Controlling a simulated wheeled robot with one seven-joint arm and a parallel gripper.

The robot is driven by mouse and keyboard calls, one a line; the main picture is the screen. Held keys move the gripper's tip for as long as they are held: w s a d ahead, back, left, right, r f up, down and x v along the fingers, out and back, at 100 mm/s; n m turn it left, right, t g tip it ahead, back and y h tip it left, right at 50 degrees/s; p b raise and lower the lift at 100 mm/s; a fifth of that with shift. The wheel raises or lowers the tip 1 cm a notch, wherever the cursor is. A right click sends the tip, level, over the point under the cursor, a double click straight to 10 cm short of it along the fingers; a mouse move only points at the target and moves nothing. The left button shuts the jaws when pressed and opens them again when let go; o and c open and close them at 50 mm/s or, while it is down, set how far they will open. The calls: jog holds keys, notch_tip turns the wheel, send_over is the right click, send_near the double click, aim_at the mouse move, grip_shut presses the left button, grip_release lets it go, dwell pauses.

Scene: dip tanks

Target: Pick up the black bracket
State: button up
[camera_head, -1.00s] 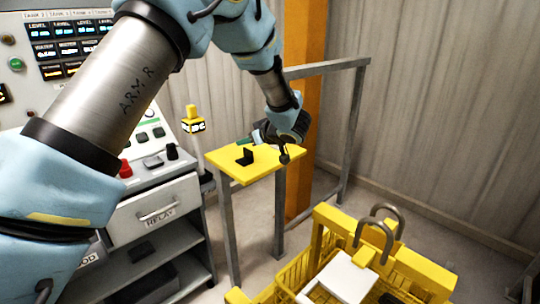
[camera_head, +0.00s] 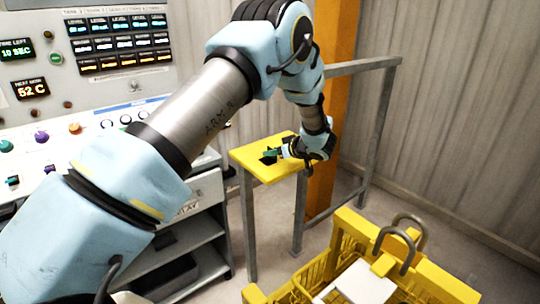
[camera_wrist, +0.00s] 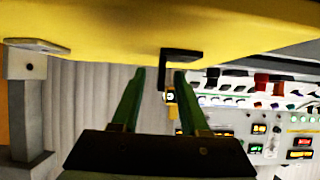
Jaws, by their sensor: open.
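The black bracket (camera_head: 268,160) is a small L-shaped piece on the yellow top of a small stand (camera_head: 250,158). In the wrist view, which looks upside down, the bracket (camera_wrist: 182,54) shows against the yellow surface (camera_wrist: 100,25). My gripper (camera_head: 276,153) is low over the stand, close beside the bracket, and partly hides it. In the wrist view my gripper (camera_wrist: 159,72) has its two green fingers apart. One leg of the bracket appears between the fingertips, nearer the right finger. I cannot tell whether they touch.
A yellow basket frame (camera_head: 370,235) with grey hooks (camera_head: 402,240) stands at the front right. An orange post (camera_head: 333,100) and a grey rail (camera_head: 365,66) stand behind the stand. A control panel (camera_head: 80,60) fills the left. Bare floor lies between stand and basket.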

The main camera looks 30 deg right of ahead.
jog(key=shift+w+a+f, duration=0.1)
jog(key=shift+w+f, duration=0.15)
jog(key=shift+w, duration=0.2)
grip_shut()
dwell(1.1)
